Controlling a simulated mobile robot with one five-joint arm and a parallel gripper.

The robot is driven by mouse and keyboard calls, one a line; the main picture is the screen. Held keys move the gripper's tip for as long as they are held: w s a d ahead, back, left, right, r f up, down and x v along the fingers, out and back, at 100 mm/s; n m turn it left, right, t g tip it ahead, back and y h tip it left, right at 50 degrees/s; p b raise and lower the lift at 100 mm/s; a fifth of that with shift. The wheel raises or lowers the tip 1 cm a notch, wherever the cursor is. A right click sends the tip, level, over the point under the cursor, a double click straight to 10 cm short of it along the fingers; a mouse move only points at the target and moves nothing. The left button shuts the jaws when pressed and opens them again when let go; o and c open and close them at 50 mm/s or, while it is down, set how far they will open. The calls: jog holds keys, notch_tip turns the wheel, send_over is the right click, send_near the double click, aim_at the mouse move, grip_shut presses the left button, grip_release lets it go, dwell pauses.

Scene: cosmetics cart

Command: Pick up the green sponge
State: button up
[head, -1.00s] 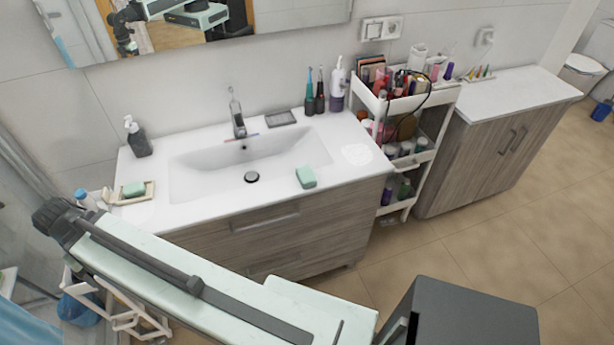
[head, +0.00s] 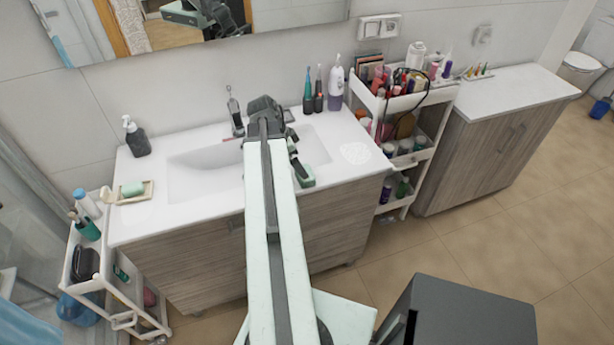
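The green sponge (head: 308,181) lies on the white counter at the front rim of the sink, right of the basin's middle. My arm reaches over the sink, and my gripper (head: 301,168) points down at the sponge's place, covering part of it. The fingers are small, dark and partly hidden, so I cannot tell if they are open or touching the sponge. A similar green bar (head: 132,188) lies on a small tray (head: 148,195) at the counter's left end.
The sink basin (head: 200,172) is partly behind my arm. A soap dispenser (head: 136,137) stands at the back left, and bottles and toothbrushes (head: 320,92) at the back right. A loaded cosmetics cart (head: 424,100) stands right of the counter, another cart (head: 82,252) at the left.

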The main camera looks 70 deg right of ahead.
jog(key=b+x, duration=0.6)
jog(key=x, duration=0.1)
jog(key=shift+s+a+f, duration=0.1)
jog(key=shift+a+f, duration=0.05)
jog(key=shift+f, duration=0.25)
jog(key=shift+r, duration=0.25)
jog(key=c, duration=1.5)
notch_tip(320, 180, up, 10)
jog(key=p, duration=1)
jog(key=shift+r, duration=0.15)
jog(key=shift+c, duration=0.2)
